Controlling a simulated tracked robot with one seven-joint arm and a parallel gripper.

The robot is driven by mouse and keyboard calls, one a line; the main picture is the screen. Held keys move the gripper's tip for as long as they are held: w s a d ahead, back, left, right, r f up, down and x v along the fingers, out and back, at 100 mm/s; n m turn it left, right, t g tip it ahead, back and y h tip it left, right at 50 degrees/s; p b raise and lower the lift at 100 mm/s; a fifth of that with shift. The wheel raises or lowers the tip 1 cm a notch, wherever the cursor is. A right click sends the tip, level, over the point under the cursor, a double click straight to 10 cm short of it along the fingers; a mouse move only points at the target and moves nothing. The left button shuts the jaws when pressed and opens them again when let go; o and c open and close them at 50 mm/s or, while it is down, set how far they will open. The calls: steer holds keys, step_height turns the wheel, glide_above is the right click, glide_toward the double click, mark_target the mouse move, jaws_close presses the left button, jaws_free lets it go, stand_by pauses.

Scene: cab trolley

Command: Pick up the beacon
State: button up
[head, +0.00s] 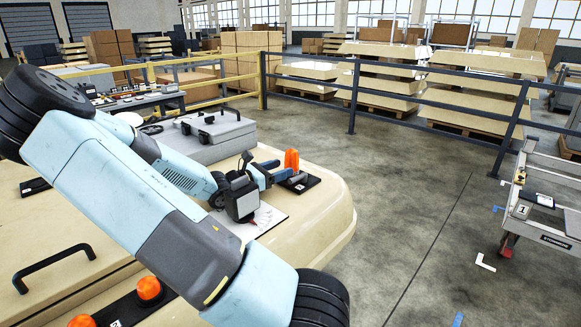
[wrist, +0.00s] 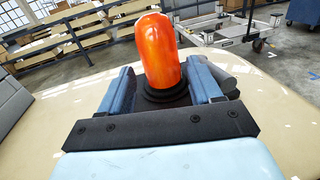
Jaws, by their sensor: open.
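The beacon (head: 291,160) is an orange dome-topped cylinder standing upright on a black base on the cream cab roof. In the wrist view the beacon (wrist: 158,48) rises between the two blue fingers of my gripper (wrist: 162,84), with a black ribbed collar at its foot. My gripper is open, with one finger on each side, and visible gaps remain between fingers and beacon. In the head view my gripper (head: 276,173) reaches in from the left, low beside the beacon. The beacon's lower part is partly hidden there.
Two more orange beacons, one of them here (head: 148,288), sit on a black strip at the near left of the cab roof (head: 330,212). A grey case (head: 215,138) stands behind my arm. A trolley (head: 545,215) stands at the right, with open floor between.

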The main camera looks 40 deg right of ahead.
mark_target(286, 167)
steer(key=shift+s+d, duration=0.15)
steer(key=shift+d, duration=0.8)
steer(key=shift+s+d, duration=0.1)
steer(key=shift+d, duration=0.8)
steer(key=shift+c, duration=0.2)
steer(key=c, duration=0.9)
